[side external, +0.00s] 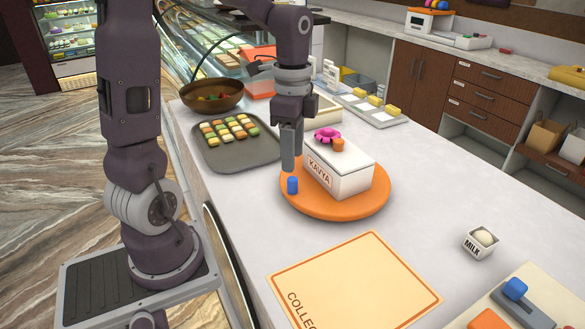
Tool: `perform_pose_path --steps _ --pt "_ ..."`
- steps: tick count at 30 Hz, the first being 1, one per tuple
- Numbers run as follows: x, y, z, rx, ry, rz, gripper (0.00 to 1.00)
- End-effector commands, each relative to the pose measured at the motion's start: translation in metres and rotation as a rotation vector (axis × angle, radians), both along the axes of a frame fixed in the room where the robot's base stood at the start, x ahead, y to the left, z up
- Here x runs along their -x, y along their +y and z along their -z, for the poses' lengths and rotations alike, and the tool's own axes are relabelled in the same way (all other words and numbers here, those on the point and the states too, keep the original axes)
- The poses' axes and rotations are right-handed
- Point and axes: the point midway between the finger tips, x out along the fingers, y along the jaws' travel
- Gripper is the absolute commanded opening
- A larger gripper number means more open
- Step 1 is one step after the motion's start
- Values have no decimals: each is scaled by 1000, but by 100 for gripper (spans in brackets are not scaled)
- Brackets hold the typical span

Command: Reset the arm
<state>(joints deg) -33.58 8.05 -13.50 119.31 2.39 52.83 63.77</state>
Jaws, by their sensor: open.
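My gripper (290,165) points down over the counter, at the left side of a white box (340,173) labelled KAVYA. No object shows in it, and its finger gap is hard to see from this side. The box stands on a round orange board (335,208). A pink ring-like piece (327,135) and an orange piece (338,145) sit on top of the box. A small blue cylinder (292,185) stands on the board just below my fingertips in the picture; I cannot tell whether they touch.
A dark tray of sweets (237,156) and a brown bowl (211,95) lie to the left. A cream mat (355,283) lettered COLLEC... lies in front. A MILK box (480,242) and a tray with blue and orange pieces (535,292) are at right. Bare counter (430,185) lies between.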

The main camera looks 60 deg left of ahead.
Motion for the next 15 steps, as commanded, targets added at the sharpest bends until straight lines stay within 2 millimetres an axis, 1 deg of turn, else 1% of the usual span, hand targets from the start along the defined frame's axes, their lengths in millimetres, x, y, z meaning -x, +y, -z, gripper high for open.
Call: perform_pose_path --steps 1,3,11,13,14,15 --pt "-1 0 -5 -1 -3 -1 43" --pt "0 0 -8 1 0 -1 43" --pt "1 -1 -10 -1 -1 -3 43" --pt "6 -10 -18 -20 -26 -39 43" --pt "12 -18 -25 -35 -49 -74 43" --pt "22 -30 -35 -53 -91 -136 43"
